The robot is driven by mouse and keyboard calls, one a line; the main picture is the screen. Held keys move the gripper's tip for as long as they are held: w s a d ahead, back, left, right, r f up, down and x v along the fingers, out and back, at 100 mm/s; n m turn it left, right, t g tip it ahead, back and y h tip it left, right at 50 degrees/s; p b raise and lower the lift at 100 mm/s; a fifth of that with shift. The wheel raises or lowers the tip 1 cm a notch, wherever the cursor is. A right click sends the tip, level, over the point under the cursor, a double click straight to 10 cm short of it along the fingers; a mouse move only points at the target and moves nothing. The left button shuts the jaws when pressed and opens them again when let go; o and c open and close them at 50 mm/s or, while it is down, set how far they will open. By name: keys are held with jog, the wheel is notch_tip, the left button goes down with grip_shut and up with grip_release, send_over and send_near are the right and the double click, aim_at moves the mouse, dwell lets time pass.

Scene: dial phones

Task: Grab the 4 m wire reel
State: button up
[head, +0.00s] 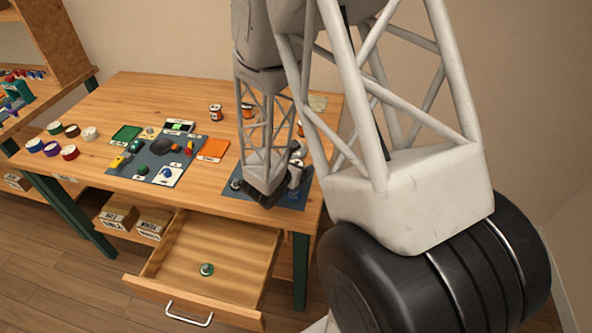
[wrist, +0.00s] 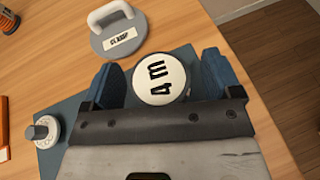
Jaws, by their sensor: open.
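The 4 m wire reel (wrist: 150,82) shows in the wrist view as a round white top marked "4 m". It lies between the two blue fingers of my gripper (wrist: 162,82). The fingers are apart, one on each side of the reel; I cannot tell whether either touches it. In the head view my gripper (head: 268,198) is low over the right part of the table, above the blue-grey mat (head: 297,198). My arm hides most of that area there, so I cannot pick out the reel for certain.
A grey disc with a white handle (wrist: 118,36) stands behind the reel. A small grey-and-white knob piece (wrist: 43,131) is at the mat's left. The table's edge is close on the right. A drawer (head: 213,262) hangs open below, holding a small round green item (head: 206,269).

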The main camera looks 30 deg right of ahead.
aim_at(297, 160)
jog(key=c, duration=1.1)
jog(key=shift+o, duration=0.2)
jog(key=shift+r, duration=0.2)
jog(key=shift+r, duration=1.05)
jog(key=shift+s+a+r, duration=0.2)
jog(key=shift+s+r, duration=0.3)
jog(key=shift+r, duration=0.1)
jog(key=s+a, duration=0.1)
jog(key=s, duration=0.3)
jog(key=s+a, duration=0.2)
jog(key=s, duration=0.2)
jog(key=s+a+r, duration=0.1)
jog(key=s, duration=0.3)
jog(key=shift+s+a+r, duration=0.1)
jog(key=shift+s+a, duration=0.05)
jog(key=shift+a, duration=0.05)
jog(key=shift+s+a+r, duration=0.1)
jog(key=shift+s+a, duration=0.05)
jog(key=shift+s, duration=0.3)
jog(key=shift+s+a+r, duration=0.1)
jog(key=shift+s+a, duration=0.05)
jog(key=shift+s, duration=0.25)
